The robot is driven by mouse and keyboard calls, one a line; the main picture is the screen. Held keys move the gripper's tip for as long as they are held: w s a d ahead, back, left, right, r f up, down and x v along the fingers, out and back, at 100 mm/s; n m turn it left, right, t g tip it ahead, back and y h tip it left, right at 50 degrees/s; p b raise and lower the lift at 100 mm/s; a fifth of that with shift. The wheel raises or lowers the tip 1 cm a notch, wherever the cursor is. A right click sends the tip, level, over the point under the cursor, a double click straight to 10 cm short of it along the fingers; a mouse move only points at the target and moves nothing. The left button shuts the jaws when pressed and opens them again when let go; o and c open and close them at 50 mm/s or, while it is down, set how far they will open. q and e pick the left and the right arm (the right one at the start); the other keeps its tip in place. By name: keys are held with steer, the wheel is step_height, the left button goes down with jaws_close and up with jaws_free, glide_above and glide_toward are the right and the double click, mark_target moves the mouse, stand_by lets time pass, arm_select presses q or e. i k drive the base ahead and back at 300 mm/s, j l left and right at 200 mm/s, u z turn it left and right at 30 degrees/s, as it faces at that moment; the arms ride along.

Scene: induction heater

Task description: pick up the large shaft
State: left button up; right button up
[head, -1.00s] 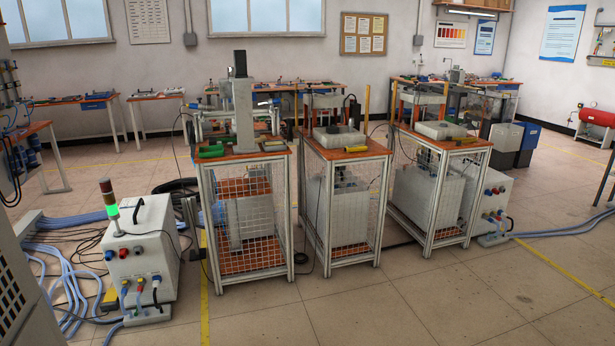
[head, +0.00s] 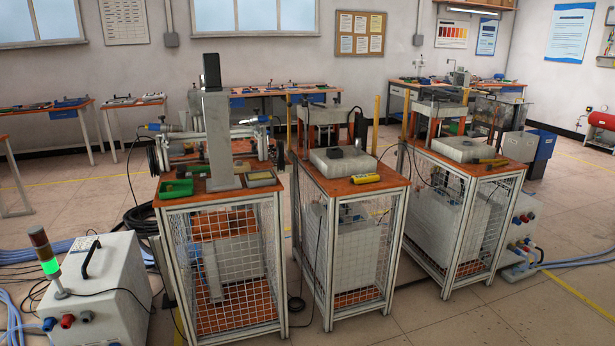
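I cannot make out the large shaft for certain; parts on the benches are small at this distance. The right station (head: 470,172) carries a similar block (head: 455,149). Neither of my grippers is in view.
A grey power box (head: 100,285) with a signal lamp (head: 46,250) stands on the floor at left, with blue hoses beside it. Workbenches with small parts, such as the back bench (head: 262,91), line the wall. Open floor lies in front of the stations, mainly at lower right.

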mark_target(357, 146)
steer(key=i+z, duration=0.15)
steer(key=i, duration=0.25)
steer(key=i+j+z, duration=0.2)
steer(key=i, duration=0.2)
steer(key=i+j+z, duration=0.15)
steer(key=i, duration=0.3)
steer(key=i+l+u, duration=0.15)
steer(key=i+l, duration=0.35)
steer(key=i+l+u, duration=0.15)
steer(key=i+l, duration=0.4)
steer(key=i+l+u, duration=0.15)
steer(key=i+l, duration=0.4)
steer(key=i+l+u, duration=0.15)
steer(key=i+l, duration=0.35)
steer(key=l, duration=0.2)
